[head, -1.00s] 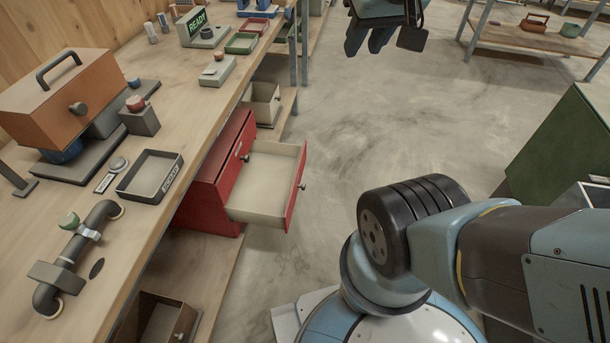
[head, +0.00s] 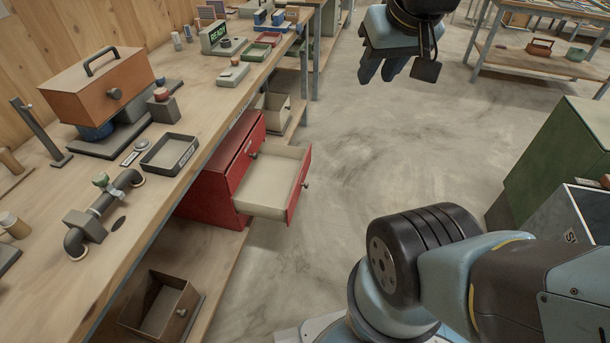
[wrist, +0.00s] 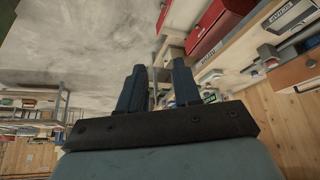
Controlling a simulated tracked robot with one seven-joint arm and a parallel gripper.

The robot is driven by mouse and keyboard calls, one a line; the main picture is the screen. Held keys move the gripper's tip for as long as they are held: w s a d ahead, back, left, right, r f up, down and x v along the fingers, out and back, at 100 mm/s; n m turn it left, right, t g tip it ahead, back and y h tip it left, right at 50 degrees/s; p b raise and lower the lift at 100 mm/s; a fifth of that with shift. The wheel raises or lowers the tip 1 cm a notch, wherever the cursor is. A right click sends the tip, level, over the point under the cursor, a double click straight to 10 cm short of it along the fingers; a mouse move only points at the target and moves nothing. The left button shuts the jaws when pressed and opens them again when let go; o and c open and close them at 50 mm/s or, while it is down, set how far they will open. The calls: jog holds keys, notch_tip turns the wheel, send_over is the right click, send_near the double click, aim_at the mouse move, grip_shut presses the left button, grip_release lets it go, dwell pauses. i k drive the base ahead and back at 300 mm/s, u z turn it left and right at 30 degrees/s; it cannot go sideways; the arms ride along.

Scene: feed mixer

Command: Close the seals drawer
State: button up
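A red cabinet (head: 220,182) stands under the left workbench. Its drawer (head: 272,181) is pulled well out to the right, with a red front, a small dark knob and an empty-looking pale inside. I cannot read a seals label on it. My gripper (head: 384,74) hangs at the top middle of the head view, over the floor, beyond the drawer and to its right, apart from it. In the wrist view my gripper (wrist: 158,70) has its two dark fingers spread with nothing between them. The red cabinet (wrist: 205,25) also shows at the top right there.
The workbench (head: 150,225) carries an orange-lidded device (head: 98,88), a dark tray (head: 170,153) and a pipe (head: 105,210). A brown open box (head: 160,305) sits on the lower shelf. A green cabinet (head: 560,160) stands at right. The floor between is clear.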

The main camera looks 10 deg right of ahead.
aim_at(269, 188)
jog(key=z, duration=0.8)
jog(key=k, duration=1.05)
jog(key=u, duration=1)
jog(key=i, duration=1)
